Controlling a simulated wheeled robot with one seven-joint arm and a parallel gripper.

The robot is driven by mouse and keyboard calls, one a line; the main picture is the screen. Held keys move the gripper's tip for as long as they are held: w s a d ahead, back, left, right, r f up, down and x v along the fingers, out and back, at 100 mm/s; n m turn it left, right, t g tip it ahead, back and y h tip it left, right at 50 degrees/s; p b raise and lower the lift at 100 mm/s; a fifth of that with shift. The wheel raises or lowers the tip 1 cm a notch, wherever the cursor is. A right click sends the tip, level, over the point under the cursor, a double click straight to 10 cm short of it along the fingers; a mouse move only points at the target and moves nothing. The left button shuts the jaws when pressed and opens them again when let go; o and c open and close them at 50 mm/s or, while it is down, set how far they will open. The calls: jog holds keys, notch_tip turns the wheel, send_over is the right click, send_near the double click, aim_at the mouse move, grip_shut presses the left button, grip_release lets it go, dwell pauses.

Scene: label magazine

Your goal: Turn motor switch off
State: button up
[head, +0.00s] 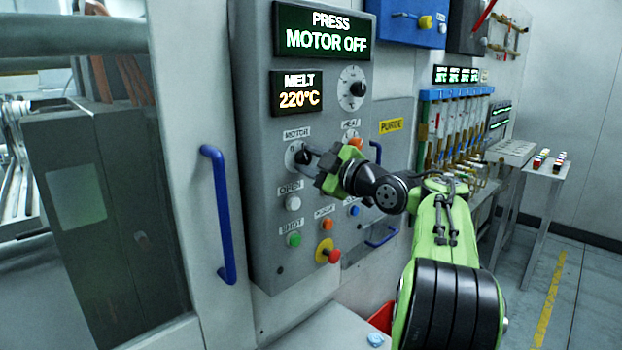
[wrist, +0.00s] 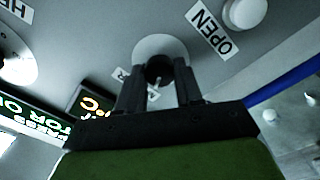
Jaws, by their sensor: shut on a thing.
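The motor switch (head: 299,157) is a dark knob on a pale round plate, under the MOTOR label on the grey control panel (head: 255,115). My gripper (head: 313,154) reaches it from the right in the head view. In the wrist view my gripper's two dark fingers (wrist: 159,85) are closed on either side of the dark switch knob (wrist: 158,66). The fingers partly hide the knob, and its exact turn is hard to read. The upper display (head: 326,32) reads "PRESS MOTOR OFF".
Near the switch are a white OPEN button (head: 293,203), a green button (head: 294,239) and a red knob on yellow (head: 328,251). A blue handle (head: 219,215) stands out to the left. A second display (head: 297,92) reads "MELT 220°C".

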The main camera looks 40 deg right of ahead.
jog(key=shift+f+n+b, duration=0.1)
jog(key=shift+n+b, duration=0.65)
jog(key=shift+n, duration=0.35)
jog(key=o, duration=1)
jog(key=shift+o, duration=0.2)
jog(key=s+b, duration=0.1)
jog(key=s, duration=1.4)
jog(key=shift+s+f, duration=0.15)
jog(key=shift+s, duration=0.2)
jog(key=shift+d, duration=0.1)
